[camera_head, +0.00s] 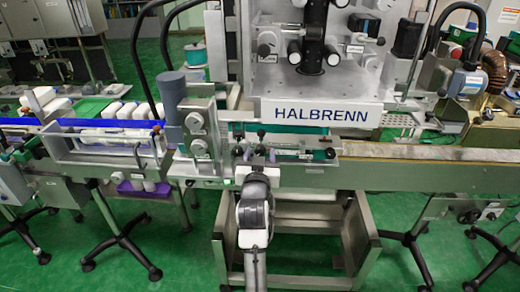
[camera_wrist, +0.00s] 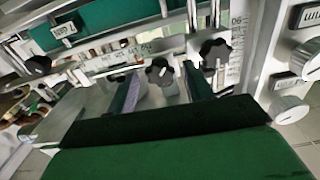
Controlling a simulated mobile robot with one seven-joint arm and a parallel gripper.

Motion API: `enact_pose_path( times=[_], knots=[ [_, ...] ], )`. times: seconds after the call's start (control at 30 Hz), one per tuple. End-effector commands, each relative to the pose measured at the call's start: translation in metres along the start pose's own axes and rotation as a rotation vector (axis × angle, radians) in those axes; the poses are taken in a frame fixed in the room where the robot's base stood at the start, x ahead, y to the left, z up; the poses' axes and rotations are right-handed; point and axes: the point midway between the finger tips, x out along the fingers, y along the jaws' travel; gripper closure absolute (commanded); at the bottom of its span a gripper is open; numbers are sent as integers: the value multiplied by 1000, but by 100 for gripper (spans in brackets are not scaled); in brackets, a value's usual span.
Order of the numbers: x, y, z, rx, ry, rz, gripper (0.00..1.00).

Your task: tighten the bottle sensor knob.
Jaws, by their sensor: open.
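A dark lobed knob (camera_wrist: 159,70) shows in the wrist view, in front of a labelled metal rail. My gripper (camera_wrist: 163,82) is open, with one finger to the left and one to the right of this knob in the picture. I cannot tell whether either finger touches it. A second dark lobed knob (camera_wrist: 215,53) is just right of the right finger, and a third (camera_wrist: 38,65) is at the far left. The labels are too blurred to tell which is the bottle sensor knob. In the head view my gripper (camera_head: 258,168) is at the machine's front, below small knobs.
Two silver dials, an upper (camera_wrist: 306,58) and a lower (camera_wrist: 289,108), sit on a panel at the right. The HALBRENN machine plate (camera_head: 325,113) overhangs the knob area. The conveyor (camera_head: 430,152) runs off to the right, and white bottles (camera_head: 120,110) stand at the left.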

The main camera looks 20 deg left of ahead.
Motion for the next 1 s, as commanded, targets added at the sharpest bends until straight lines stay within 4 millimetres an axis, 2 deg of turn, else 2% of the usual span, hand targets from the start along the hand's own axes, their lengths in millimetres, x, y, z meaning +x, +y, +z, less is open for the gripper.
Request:
enact_pose_path(
  times=[0.13,0.43,0.77,1.0],
  knots=[
    [10,0,0,1,0,0,49],
    [12,0,0,1,1,0,49],
    [11,0,0,1,0,0,92],
    [11,0,1,18,0,0,93]
  ],
)
